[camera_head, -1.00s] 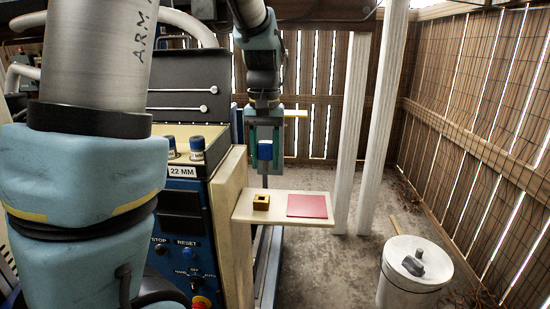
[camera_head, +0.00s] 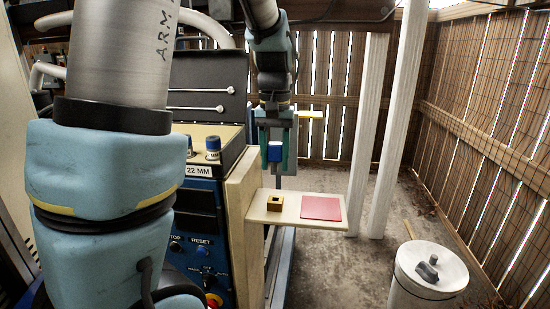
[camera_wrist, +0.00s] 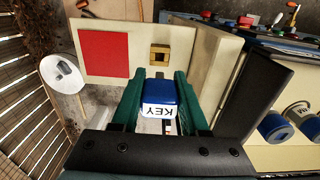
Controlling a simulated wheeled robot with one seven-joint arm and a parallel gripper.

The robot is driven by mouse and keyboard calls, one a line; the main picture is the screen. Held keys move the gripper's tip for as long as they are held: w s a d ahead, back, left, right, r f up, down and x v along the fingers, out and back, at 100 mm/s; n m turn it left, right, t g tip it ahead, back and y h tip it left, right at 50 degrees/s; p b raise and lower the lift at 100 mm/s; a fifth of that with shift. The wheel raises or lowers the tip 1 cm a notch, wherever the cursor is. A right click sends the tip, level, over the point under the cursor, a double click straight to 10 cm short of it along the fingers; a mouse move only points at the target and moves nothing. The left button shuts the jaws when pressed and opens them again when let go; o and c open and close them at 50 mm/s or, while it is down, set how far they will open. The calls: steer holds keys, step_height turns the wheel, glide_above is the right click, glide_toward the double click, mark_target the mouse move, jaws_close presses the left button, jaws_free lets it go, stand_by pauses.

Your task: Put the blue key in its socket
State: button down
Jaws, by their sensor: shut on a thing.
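The blue key (camera_head: 275,153) is held in the air above the cream shelf. In the wrist view the blue key (camera_wrist: 160,92) has a white face marked KEY and sits between two green fingers. My gripper (camera_head: 275,142) is shut on it; it also shows in the wrist view (camera_wrist: 160,85). The socket (camera_head: 275,203), a small brass-coloured square block with a dark square hole, stands on the left part of the shelf. In the head view the key is nearly straight above the socket, clearly apart. The socket (camera_wrist: 160,54) is unobstructed in the wrist view, beyond the key.
A red square pad (camera_head: 321,208) lies on the shelf (camera_head: 297,217) right of the socket. The compressor panel (camera_head: 196,225), with buttons and 22 MM label, stands left of the shelf. A white bin (camera_head: 425,285) stands on the floor at right, near white posts (camera_head: 367,135).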

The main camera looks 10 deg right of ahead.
steer(key=shift+f, duration=0.2)
steer(key=shift+f+b, duration=1.95)
steer(key=shift+f, duration=1.2)
steer(key=shift+p, duration=0.45)
steer(key=shift+f+b, duration=0.55)
steer(key=shift+f, duration=0.4)
stand_by(0.3)
steer(key=shift+c, duration=1.7)
jaws_free()
